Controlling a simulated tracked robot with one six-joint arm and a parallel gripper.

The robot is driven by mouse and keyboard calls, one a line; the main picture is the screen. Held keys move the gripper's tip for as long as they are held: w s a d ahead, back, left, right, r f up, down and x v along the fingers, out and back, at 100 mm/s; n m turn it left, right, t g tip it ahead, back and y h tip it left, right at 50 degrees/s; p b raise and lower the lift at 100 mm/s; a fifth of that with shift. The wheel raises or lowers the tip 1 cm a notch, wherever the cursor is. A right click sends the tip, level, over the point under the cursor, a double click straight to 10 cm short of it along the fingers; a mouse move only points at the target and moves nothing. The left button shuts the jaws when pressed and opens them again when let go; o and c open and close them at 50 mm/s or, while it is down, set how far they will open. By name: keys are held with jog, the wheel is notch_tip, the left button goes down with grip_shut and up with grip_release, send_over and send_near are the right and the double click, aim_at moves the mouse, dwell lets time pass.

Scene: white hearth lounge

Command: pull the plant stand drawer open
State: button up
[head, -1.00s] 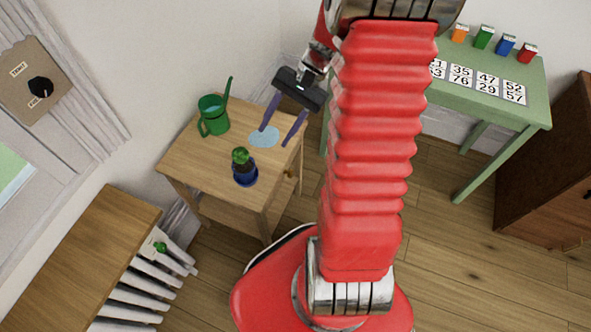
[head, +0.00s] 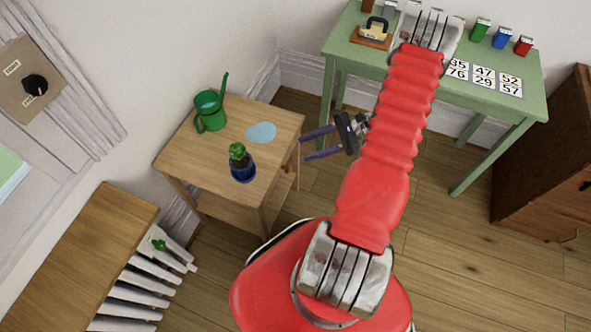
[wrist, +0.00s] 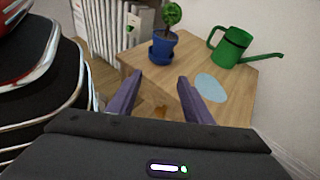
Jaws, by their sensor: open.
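The plant stand (head: 172,161) is a small light-wood table left of my arm; its top also shows in the wrist view (wrist: 233,77). Its drawer front (head: 275,187) is on the side facing right, with a small brownish knob (head: 287,168) on it. The drawer looks flush with the stand, though the steep view makes this hard to judge. My gripper (head: 305,148) is open and empty, its two purple fingers pointing left at that side, near the top's right edge. In the wrist view the fingers (wrist: 160,78) are spread, with the stand's edge beyond them. I see no contact.
On the stand are a green watering can (head: 210,111), a potted plant in blue (head: 242,171) and a pale blue disc (head: 261,132). A green table (head: 460,105) stands behind my arm. A white radiator (head: 140,290) is at lower left.

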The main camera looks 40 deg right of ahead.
jog(key=s+d+f+m+t, duration=0.3)
jog(key=s+f+m+t, duration=0.15)
jog(key=f, duration=0.45)
jog(key=m+t+h, duration=0.3)
jog(key=m+t, duration=0.2)
jog(key=m, duration=0.1)
send_near(290, 169)
jog(key=v, duration=0.5)
jog(key=shift+s+d+f, duration=0.1)
jog(key=shift+s+d, duration=0.1)
jog(key=shift+d, duration=0.05)
jog(key=shift+x, duration=6.95)
jog(key=shift+f, duration=0.1)
grip_shut()
